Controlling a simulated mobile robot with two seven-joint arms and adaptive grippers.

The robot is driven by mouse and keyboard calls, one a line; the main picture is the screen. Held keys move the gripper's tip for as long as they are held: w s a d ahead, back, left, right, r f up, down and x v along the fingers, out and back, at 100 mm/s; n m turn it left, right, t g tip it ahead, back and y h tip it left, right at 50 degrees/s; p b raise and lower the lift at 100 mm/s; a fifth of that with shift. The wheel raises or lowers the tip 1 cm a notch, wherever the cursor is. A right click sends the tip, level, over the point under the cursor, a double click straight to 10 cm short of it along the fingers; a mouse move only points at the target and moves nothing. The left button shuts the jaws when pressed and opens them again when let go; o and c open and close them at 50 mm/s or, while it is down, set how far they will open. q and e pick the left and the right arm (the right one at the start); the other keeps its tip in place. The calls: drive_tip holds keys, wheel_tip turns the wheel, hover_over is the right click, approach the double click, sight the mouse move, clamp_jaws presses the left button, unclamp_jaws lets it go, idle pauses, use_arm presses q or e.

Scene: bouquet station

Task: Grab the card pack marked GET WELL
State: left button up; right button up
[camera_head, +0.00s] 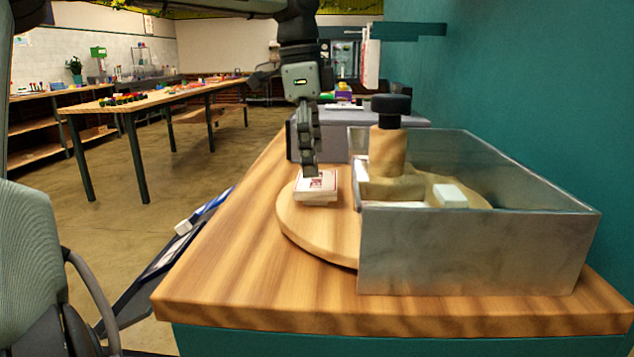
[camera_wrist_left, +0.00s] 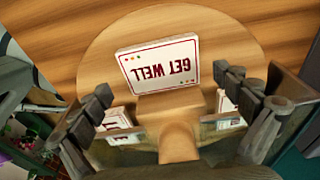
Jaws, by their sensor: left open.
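The GET WELL card pack (camera_wrist_left: 160,66) is white with a red frame and red lettering, upside down in the left wrist view. It lies on a round wooden turntable (camera_wrist_left: 105,50), and in the head view the pack (camera_head: 316,192) is on its left part. My left gripper (camera_wrist_left: 172,94) is open and empty. Its fingers point down over the pack in the head view (camera_head: 310,168); in the wrist view they are spread either side, with the pack beyond the tips. I cannot tell the exact gap. My right gripper is not in view.
A wooden post with a black knob (camera_head: 390,105) rises from the turntable. A metal-walled bin (camera_head: 470,250) partly hides the turntable's right side. Other white packs (camera_wrist_left: 120,137) lie on the turntable. A teal wall (camera_head: 540,100) stands at right. The wooden counter (camera_head: 240,270) is clear at left.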

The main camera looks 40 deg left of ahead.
use_arm(q)
wheel_tip(320, 180, down, 2)
drive_tip(key=shift+w+f, duration=0.1)
drive_tip(key=c, duration=1)
drive_tip(key=shift+c, duration=0.2)
